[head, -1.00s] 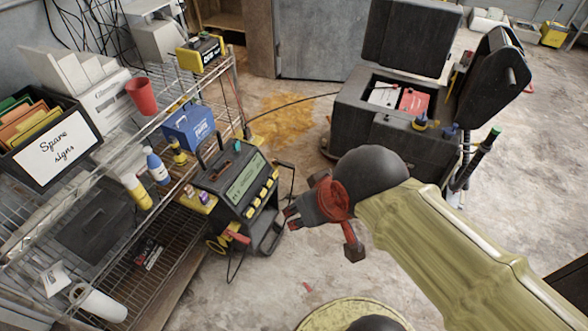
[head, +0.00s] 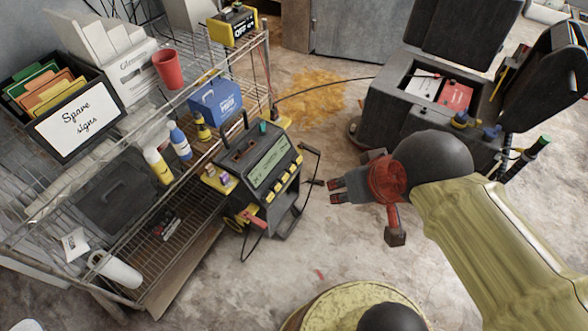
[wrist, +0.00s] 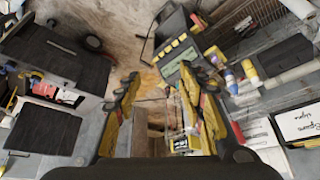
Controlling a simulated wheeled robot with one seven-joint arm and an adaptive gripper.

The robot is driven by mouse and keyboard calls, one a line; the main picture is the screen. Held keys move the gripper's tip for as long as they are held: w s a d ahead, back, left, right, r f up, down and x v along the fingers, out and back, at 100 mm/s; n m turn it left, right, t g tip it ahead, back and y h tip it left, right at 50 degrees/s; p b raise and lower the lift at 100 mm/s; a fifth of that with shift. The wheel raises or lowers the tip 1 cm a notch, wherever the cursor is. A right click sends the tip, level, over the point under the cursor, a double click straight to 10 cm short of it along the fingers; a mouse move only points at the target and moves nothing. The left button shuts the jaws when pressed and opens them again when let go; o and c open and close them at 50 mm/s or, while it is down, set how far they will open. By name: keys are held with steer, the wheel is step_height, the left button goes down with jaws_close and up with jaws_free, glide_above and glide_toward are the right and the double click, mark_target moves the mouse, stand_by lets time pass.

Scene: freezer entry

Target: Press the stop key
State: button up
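A dark charger-like machine (head: 240,158) with a lit display (head: 271,163) and a row of several yellow keys (head: 283,179) stands beside the wire shelf. The keys' labels are too small to read, so I cannot tell which is the stop key. My gripper (head: 333,190) is to the right of the machine, apart from it, with its fingers pointing left. In the wrist view the fingers (wrist: 162,82) are spread open with nothing between them. The machine's display (wrist: 174,63) and yellow keys (wrist: 175,43) show there, beyond the fingers near the top.
The wire shelf (head: 190,225) at left holds a blue box (head: 216,106), bottles, a red cup (head: 168,69) and a "Spare signs" box (head: 75,120). A dark cart (head: 395,95) with an open lid stands behind my arm. A black cable loops at the machine's right side. Concrete floor is open in front.

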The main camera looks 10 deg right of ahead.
steer(key=shift+c, duration=0.5)
jaws_close()
stand_by(1.3)
